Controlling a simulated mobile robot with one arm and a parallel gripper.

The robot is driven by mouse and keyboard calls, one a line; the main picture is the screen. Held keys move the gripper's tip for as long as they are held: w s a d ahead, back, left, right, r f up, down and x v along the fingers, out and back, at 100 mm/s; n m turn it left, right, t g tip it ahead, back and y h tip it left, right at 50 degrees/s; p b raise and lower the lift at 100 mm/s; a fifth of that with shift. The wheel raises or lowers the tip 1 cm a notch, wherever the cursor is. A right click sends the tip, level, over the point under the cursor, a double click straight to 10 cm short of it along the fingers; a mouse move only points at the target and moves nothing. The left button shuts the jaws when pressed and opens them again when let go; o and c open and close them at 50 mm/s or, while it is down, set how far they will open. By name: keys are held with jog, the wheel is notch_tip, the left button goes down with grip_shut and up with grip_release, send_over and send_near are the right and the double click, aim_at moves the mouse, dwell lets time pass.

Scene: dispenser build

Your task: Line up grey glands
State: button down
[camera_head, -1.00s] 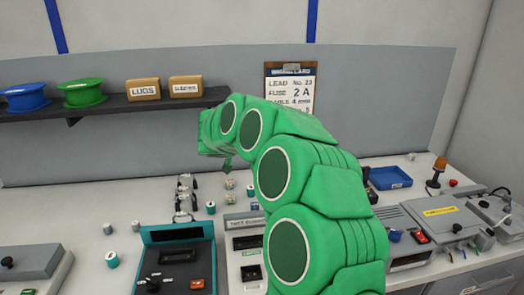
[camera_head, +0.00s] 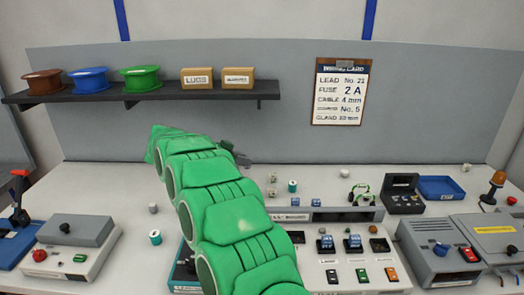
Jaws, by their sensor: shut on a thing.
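My gripper (camera_head: 236,153) shows only in part, small and dark grey, past the far end of my green arm, above the back of the bench. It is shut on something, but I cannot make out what. A small grey gland-like piece (camera_head: 153,208) stands alone on the bench left of my arm. Small pale grey pieces (camera_head: 271,191) stand right of the arm, beside a teal-and-white one (camera_head: 292,186). Another grey piece (camera_head: 344,173) stands farther right, and one (camera_head: 466,168) is near the blue tray. My arm hides the bench's middle left.
A shelf (camera_head: 190,98) with spools and boxes hangs on the back panel, left of a wiring card (camera_head: 341,92). A console with switches (camera_head: 345,268) stands front right. A blue tray (camera_head: 440,188) and a grey machine (camera_head: 440,250) are at right. The back-left bench is clear.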

jog(key=s+a+f, duration=0.3)
jog(key=s+a, duration=0.1)
jog(key=a, duration=0.3)
jog(key=s+a+f, duration=0.4)
jog(key=a, duration=0.4)
jog(key=shift+m, duration=0.4)
jog(key=shift+w+d+f, duration=0.1)
jog(key=shift+f, duration=1.55)
jog(key=shift+d+f, duration=0.1)
jog(key=shift+f, duration=1.55)
jog(key=shift+f, duration=0.6)
jog(key=c, duration=0.8)
grip_release()
jog(key=shift+a, duration=0.1)
jog(key=shift+v, duration=3.85)
